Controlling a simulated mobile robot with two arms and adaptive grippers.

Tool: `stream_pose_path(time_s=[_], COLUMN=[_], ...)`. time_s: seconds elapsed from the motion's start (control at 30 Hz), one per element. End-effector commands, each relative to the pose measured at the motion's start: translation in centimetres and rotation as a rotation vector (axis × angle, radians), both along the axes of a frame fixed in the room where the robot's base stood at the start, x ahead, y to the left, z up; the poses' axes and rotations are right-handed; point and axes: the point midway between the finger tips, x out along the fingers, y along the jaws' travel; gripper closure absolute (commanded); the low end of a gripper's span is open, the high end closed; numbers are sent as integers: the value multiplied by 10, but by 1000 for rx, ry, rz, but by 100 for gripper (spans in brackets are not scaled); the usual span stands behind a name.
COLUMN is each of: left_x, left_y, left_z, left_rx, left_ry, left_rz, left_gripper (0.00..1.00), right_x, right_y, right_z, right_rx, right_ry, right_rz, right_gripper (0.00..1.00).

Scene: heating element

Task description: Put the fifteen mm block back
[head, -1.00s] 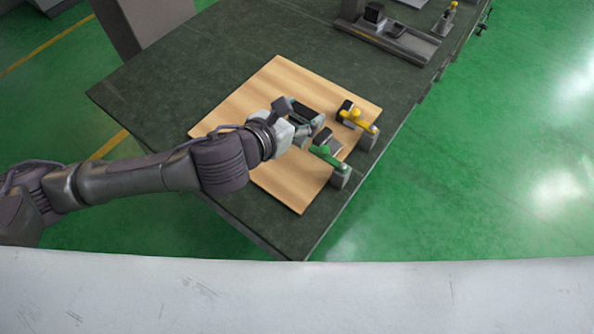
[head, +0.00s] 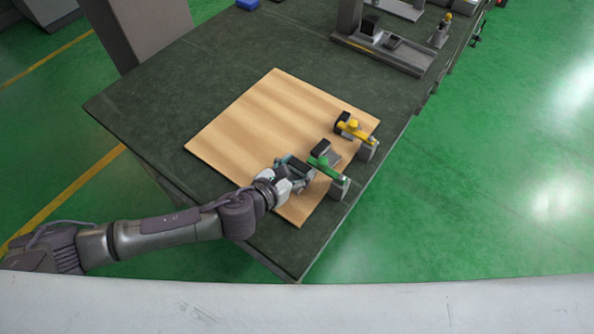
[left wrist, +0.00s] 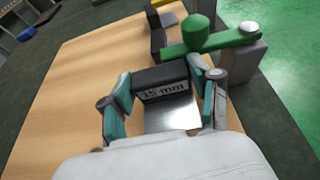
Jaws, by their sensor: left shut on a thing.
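My left gripper (head: 299,171) is low over the near part of the wooden board (head: 235,130), left of the green-handled fixture (head: 325,166). It is shut on a black block (left wrist: 163,84) whose label reads "15 mm" in the left wrist view. The fingers are at the block's two sides, and a shiny metal plate (left wrist: 172,113) lies below the label. In the head view the hand hides most of the block. I cannot tell whether the block touches the board. My right gripper is not in view.
The green lever (left wrist: 235,38) is close beside the right finger. A yellow-handled fixture (head: 353,128) stands farther back on the board's right edge. A grey device (head: 390,50) stands at the table's far right. The board's left and middle are clear.

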Motion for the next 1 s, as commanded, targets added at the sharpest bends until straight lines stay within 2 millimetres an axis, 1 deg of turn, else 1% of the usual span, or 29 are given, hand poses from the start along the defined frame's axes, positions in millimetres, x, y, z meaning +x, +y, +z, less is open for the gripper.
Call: stream_pose_path(time_s=[0.03,0.1,0.4,0.5,0.53,0.6,0.67,1.0], left_x=[0,0,0,0,0,0,0,0], left_y=[0,0,0,0,0,0,0,0], left_z=[-9,-15,-16,-20,-20,-19,-19,-17], left_rx=[-1,-1,-1,-1,-1,-1,-1,-1], left_ry=[1,0,-3,-2,-1,-1,-1,-1], left_rz=[0,0,-1,0,0,0,0,0], left_gripper=[89,89,89,89,35,23,13,13], right_x=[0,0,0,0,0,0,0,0], right_y=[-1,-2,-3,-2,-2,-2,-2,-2], right_z=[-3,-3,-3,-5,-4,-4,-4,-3], right_rx=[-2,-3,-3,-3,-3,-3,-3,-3], right_ry=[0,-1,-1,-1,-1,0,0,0], right_rz=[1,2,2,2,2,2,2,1], right_gripper=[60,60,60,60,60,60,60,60])
